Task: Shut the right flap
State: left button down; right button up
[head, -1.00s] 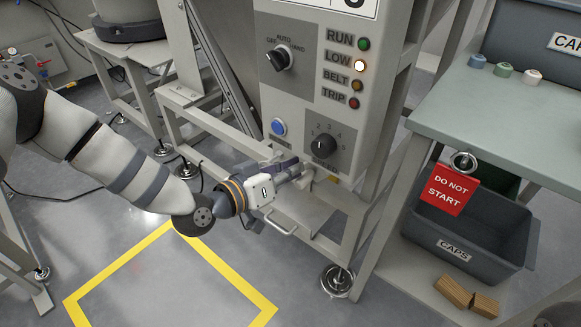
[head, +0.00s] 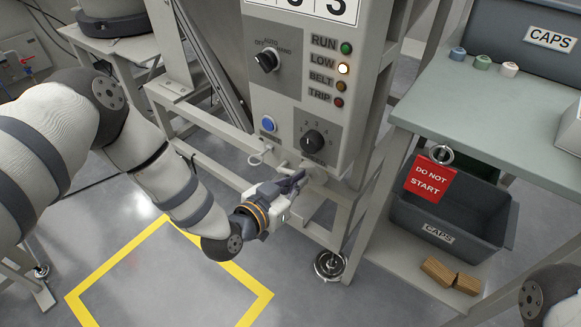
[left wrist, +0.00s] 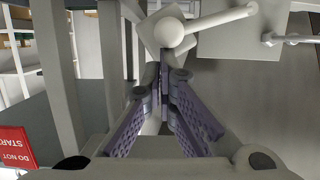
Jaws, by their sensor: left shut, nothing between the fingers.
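My left gripper (head: 297,180) is shut and empty, below the control box. Its purple fingers (left wrist: 165,85) meet in the left wrist view. Just beyond the tips, that view shows a pale ball with a lever (left wrist: 172,32) on a small plate. To its right is a grey plate (left wrist: 235,38) with a wire handle (left wrist: 290,39). I cannot tell for sure which part is the right flap, or whether it is shut. In the head view a pale panel (head: 311,202) lies behind and below the gripper, partly hidden by it. Contact cannot be told.
The control box (head: 300,75) carries dials, lamps and a blue button (head: 268,124). Frame legs stand around the gripper. A red sign (head: 435,178) hangs at the bench (head: 490,110) on the right, above a grey caps bin (head: 490,225). Yellow-marked floor (head: 170,275) is clear.

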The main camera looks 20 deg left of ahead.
pick_arm(q)
notch_tip(320, 180, down, 6)
jog(key=d+m+t+y, duration=0.1)
jog(key=d+m, duration=0.1)
jog(key=m, duration=0.2)
jog(key=shift+s+m+y, duration=0.4)
jog(key=shift+f, duration=0.1)
pick_arm(e)
jog(key=shift+s, duration=0.1)
